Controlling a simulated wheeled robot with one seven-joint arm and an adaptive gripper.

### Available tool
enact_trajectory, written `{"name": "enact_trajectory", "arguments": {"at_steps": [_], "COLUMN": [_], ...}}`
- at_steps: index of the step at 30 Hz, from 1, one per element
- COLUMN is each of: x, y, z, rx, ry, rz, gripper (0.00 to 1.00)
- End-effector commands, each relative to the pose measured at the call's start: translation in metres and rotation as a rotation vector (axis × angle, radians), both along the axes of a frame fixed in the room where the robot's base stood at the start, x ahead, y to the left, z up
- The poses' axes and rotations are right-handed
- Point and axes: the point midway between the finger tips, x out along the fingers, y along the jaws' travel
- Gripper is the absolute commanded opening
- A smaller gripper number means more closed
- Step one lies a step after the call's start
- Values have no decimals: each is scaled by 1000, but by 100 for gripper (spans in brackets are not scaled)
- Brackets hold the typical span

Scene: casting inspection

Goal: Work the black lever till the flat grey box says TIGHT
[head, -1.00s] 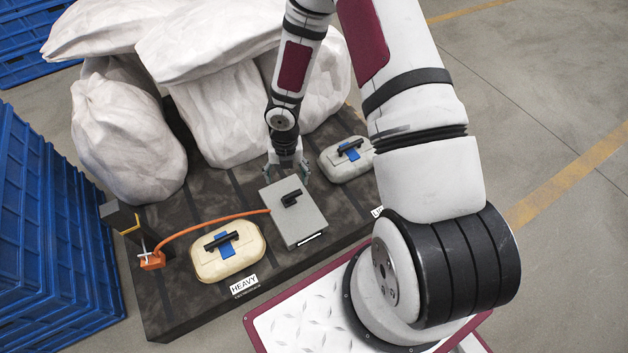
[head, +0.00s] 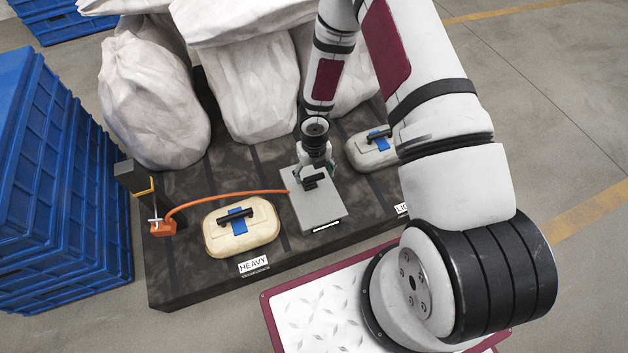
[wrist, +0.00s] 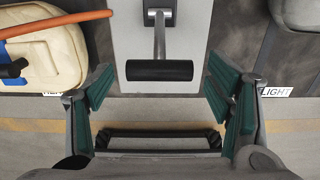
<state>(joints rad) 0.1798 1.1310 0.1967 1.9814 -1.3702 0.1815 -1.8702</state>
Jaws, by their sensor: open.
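The flat grey box (head: 318,208) lies on the dark platform, with an orange hose running to its left side. Its black lever (head: 314,181) is on top; in the wrist view the lever's black grip (wrist: 159,70) sits crosswise on a grey metal stem. A small display strip shows on the box's near edge; its text is too small to read. My gripper (head: 316,168) is over the far part of the box, close to the lever. In the wrist view its green-padded fingers (wrist: 158,95) are wide apart, one on each side of the grip, with nothing between them.
A cream case (head: 241,228) stands left of the box, behind a HEAVY label (head: 254,264). An orange clamp (head: 162,228) holds the hose's other end. White sacks (head: 155,95) crowd the back; blue crates (head: 60,190) stand left.

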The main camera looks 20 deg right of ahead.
Motion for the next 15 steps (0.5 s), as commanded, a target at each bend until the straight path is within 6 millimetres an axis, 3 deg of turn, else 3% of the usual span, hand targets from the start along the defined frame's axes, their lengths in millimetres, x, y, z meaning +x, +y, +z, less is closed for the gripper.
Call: {"name": "enact_trajectory", "arguments": {"at_steps": [6, 15], "x": [0, 0], "y": [0, 0], "z": [-20, -22], "rx": [0, 0], "ry": [0, -1], "rz": [0, -1], "gripper": [73, 73]}}
